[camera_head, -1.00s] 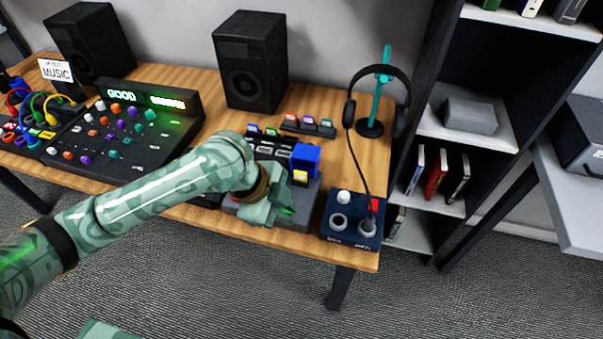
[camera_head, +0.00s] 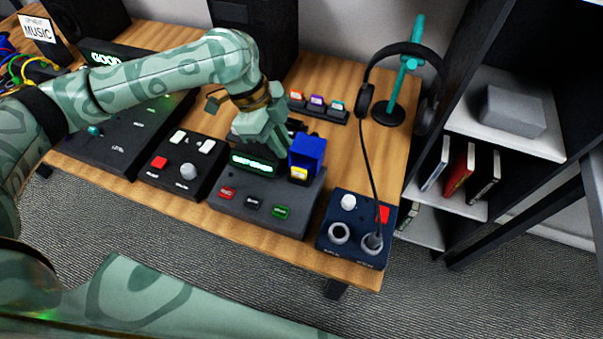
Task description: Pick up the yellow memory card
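The yellow memory card (camera_head: 299,173) sits at the front of a blue box-shaped holder (camera_head: 308,150) on the right part of a dark grey device (camera_head: 238,200). My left gripper (camera_head: 276,150) is over the back of that device, just left of the blue holder, pointing down and toward the front. It looks apart from the yellow card. Its fingers overlap in this view, so their opening does not show. My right gripper is out of the picture.
A rack with orange, purple and teal cards (camera_head: 317,106) stands behind. Headphones (camera_head: 400,85) hang on a teal stand to the right, their cord running down to a dark blue box (camera_head: 357,228) at the table's front right. A black speaker (camera_head: 283,35) stands behind my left arm.

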